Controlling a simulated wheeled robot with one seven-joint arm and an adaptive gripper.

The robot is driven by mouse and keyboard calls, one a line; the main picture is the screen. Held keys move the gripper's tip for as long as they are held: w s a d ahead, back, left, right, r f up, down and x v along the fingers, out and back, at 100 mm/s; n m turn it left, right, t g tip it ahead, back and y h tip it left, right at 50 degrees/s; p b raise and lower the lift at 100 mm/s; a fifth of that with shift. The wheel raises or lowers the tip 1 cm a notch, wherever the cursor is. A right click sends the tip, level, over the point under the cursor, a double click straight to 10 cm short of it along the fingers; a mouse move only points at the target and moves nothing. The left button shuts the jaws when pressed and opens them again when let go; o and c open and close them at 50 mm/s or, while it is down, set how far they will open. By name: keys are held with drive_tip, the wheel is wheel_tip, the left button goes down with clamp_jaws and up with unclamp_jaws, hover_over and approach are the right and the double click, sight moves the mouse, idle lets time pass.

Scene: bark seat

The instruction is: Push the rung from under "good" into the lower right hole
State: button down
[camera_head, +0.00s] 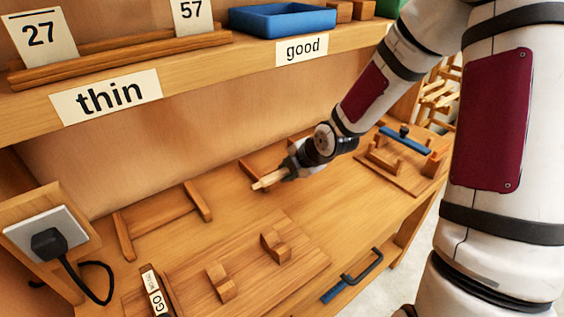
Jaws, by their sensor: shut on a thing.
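My gripper (284,174) is shut on a pale wooden rung (267,181), whose free end sticks out to the left above the bench. The "good" label (302,49) is on the shelf edge above, under a blue tray (282,21). On the bench to the left lies an H-shaped wooden assembly, with a left leg (124,236), a right leg (198,202) and a bar (160,220) between them. A short wooden piece (249,169) lies just behind the rung. I cannot make out any holes; the lower right hole is not discernible.
A board (248,262) with two wooden blocks lies at the front. Another board with a blue-barred clamp (404,140) is at the right. A plug with a black cable (98,285) is at the left.

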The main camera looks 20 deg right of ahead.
drive_tip(key=shift+s+d+r+p, duration=0.1)
drive_tip(key=shift+s+d+p, duration=0.3)
drive_tip(key=shift+s, duration=0.75)
drive_tip(key=shift+s+d+r+p, duration=0.1)
drive_tip(key=shift+s+d+p, duration=0.35)
drive_tip(key=shift+s, duration=0.65)
drive_tip(key=shift+s+d+r+p, duration=0.1)
drive_tip(key=shift+s+d+p, duration=0.3)
drive_tip(key=shift+s, duration=0.75)
drive_tip(key=shift+a, duration=0.2)
